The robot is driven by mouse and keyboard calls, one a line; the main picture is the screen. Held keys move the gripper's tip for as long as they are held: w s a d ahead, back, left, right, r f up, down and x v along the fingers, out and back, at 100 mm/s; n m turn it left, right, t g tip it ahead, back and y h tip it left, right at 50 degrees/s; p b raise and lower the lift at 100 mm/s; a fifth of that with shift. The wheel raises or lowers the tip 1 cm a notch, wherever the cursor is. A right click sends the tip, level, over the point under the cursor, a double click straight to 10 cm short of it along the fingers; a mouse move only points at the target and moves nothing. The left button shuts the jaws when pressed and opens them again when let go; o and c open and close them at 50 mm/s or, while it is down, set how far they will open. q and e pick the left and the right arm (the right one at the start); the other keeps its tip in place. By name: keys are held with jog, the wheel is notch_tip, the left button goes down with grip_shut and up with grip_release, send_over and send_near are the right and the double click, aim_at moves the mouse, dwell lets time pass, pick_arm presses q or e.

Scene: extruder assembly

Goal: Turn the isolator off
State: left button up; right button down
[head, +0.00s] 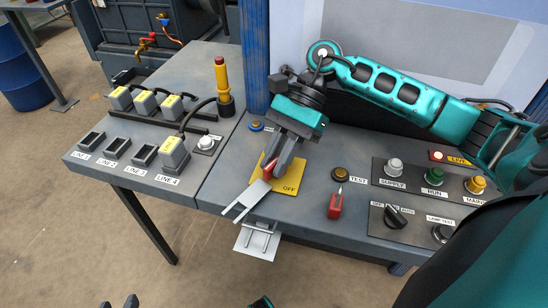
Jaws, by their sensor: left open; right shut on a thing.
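The isolator is a yellow plate (291,179) on the bench front, with "OFF" lettered at its lower right. Its red handle (268,168) shows partly beneath my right gripper (275,165). That gripper reaches down from above and is shut on the handle, and its fingers hide much of it. A grey forked metal piece (246,201) sticks out at the plate's lower left. My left gripper (119,303) shows only as dark fingertips at the bottom edge; they are apart and away from the isolator.
A red padlock-like item (335,207) stands right of the isolator. Switch panels with SUPPLY and RUN lamps (434,175) lie further right. Line sockets and yellow-topped plugs (174,153) stand left, beside a red-and-yellow beacon (222,80). A grey bracket (257,241) hangs at the front edge.

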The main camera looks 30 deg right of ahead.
pick_arm(q)
jog(key=shift+a+f, duration=0.1)
jog(key=shift+a, duration=0.05)
pick_arm(e)
jog(key=c, duration=1.1)
grip_release()
jog(key=shift+c, duration=0.2)
pick_arm(q)
jog(key=r+p, duration=0.1)
jog(key=p, duration=0.1)
jog(key=a+r+p, duration=0.1)
jog(key=p, duration=0.1)
jog(key=shift+s+a+r, duration=0.1)
jog(key=shift+s, duration=0.2)
pick_arm(e)
notch_tip(320, 180, up, 20)
jog(key=shift+c, duration=0.2)
